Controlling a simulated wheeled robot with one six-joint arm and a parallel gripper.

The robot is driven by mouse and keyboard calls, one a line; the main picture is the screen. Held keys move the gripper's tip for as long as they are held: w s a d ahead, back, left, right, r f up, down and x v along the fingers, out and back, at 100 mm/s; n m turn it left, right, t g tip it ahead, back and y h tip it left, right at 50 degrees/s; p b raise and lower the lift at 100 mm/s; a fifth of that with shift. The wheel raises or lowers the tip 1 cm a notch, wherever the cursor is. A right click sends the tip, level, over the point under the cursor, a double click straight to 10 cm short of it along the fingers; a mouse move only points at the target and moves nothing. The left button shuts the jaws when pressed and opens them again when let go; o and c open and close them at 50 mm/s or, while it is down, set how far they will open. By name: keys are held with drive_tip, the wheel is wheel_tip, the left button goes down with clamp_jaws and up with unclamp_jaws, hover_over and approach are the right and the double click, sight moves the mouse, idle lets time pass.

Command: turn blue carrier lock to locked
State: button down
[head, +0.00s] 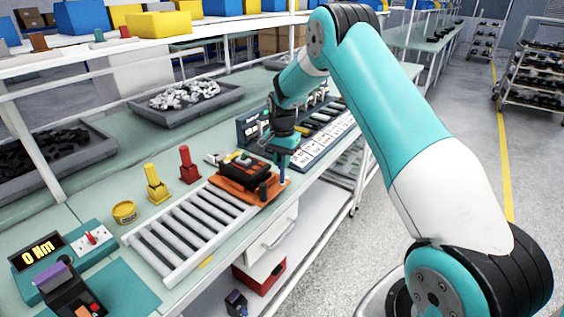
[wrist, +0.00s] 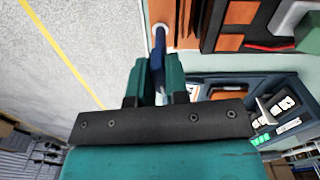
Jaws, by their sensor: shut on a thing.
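The orange carrier (head: 232,190) sits at the far end of the roller track and bears a black breaker (head: 243,172). The blue carrier lock (head: 282,174) stands upright at the carrier's right edge. My gripper (head: 283,156) reaches down over it and is shut on it. In the wrist view, the blue lock (wrist: 157,62) shows between the two teal fingers of my gripper (wrist: 157,84), beside an orange part of the carrier (wrist: 228,43). The fingers hide part of the lock, and I cannot tell its turn position.
Rollers (head: 190,232) run toward the front left. A red post (head: 188,166), a yellow post (head: 155,184) and a yellow round tin (head: 124,212) stand left of the track. A dark rack with labelled cards (head: 312,148) lies beyond my gripper.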

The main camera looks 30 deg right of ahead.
drive_tip(key=shift+w+m, duration=0.1)
drive_tip(key=shift+m, duration=0.6)
drive_tip(key=c, duration=1.1)
unclamp_jaws()
wheel_tip(320, 180, up, 18)
drive_tip(key=b, duration=0.3)
drive_tip(key=shift+f, duration=0.25)
